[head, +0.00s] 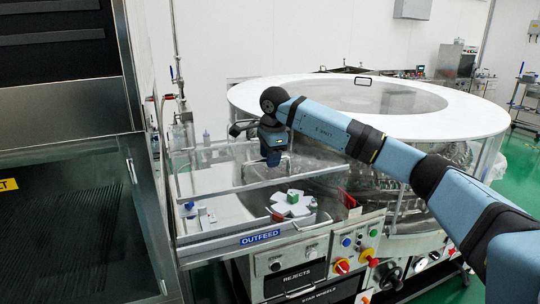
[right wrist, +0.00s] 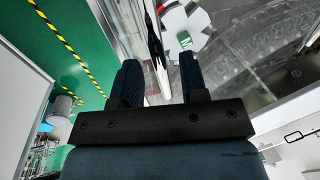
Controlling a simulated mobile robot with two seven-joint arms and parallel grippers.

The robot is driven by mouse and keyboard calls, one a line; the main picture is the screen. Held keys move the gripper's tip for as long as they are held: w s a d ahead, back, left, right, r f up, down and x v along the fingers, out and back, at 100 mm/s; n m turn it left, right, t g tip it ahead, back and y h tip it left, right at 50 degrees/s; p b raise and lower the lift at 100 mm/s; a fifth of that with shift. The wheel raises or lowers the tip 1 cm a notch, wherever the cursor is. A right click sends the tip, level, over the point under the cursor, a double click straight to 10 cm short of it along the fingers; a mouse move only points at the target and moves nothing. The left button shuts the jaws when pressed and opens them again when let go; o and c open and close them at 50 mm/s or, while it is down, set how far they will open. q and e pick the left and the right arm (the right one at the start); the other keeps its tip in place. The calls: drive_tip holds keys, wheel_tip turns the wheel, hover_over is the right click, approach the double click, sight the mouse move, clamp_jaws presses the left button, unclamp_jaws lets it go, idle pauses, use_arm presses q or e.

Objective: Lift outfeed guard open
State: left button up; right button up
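The outfeed guard appears as clear panels with pale metal rails (head: 225,190) over the outfeed bay, above the blue OUTFEED label (head: 260,237). It looks lowered, though the clear panels make its exact position hard to tell. My right gripper (head: 273,160) points down at the guard's upper part. In the right wrist view its two dark fingers (right wrist: 160,78) stand apart, with a metal and clear edge (right wrist: 154,50) showing between or beyond them. I cannot tell whether they touch it. My left gripper is not in view.
A white star wheel (head: 292,204) with a green-topped piece sits in the bay. A control panel (head: 345,250) with buttons is below right. The large round washer (head: 440,115) stands behind my right arm. A dark glazed cabinet (head: 70,225) is at left.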

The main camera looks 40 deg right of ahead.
drive_tip(key=shift+c, duration=0.2)
clamp_jaws()
drive_tip(key=shift+r, duration=0.1)
